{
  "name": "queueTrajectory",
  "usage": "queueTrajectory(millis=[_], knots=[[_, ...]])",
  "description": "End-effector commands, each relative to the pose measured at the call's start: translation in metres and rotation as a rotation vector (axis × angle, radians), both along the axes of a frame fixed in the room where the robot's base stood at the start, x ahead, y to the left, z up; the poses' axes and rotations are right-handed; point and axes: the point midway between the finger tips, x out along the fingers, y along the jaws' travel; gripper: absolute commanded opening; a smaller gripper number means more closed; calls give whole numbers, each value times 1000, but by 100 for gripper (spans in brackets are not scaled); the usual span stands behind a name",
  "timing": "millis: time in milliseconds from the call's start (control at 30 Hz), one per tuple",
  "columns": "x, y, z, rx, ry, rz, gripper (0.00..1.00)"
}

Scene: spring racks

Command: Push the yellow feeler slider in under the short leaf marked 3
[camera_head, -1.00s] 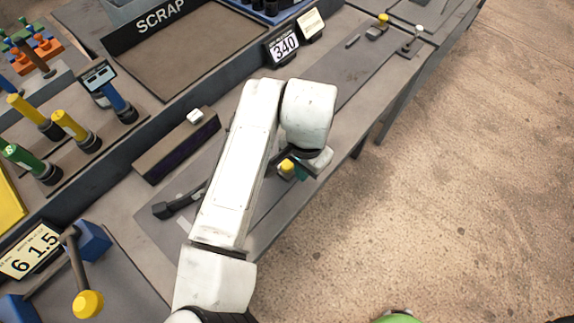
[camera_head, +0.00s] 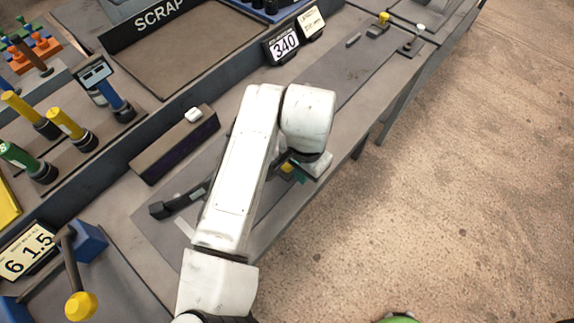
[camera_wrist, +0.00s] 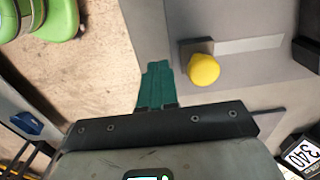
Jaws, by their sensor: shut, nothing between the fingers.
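The yellow knob (camera_wrist: 203,69) of the feeler slider sits on a dark block, with a pale flat strip (camera_wrist: 250,45) running right from it in the wrist view. In the head view, the knob (camera_head: 287,167) is partly hidden by my arm. My gripper (camera_wrist: 157,75) has teal fingers that are shut and empty. They are just left of the knob in the wrist view, with a narrow gap visible; contact lower down cannot be told. My gripper's teal tip also shows beside the knob in the head view. I cannot make out the leaf marked 3.
A dark bar with a black end (camera_head: 160,210) lies left of my arm on the bench. A long dark block (camera_head: 175,145) with a white knob stands behind it. The bench edge drops to open floor.

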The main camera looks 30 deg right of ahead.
Motion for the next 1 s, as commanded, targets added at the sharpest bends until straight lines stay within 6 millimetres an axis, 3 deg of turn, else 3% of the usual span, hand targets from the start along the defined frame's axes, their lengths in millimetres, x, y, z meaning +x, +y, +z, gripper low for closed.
queueTrajectory(millis=[1000], knots=[[16, 5, 0, 0, -1, 0, 0]])
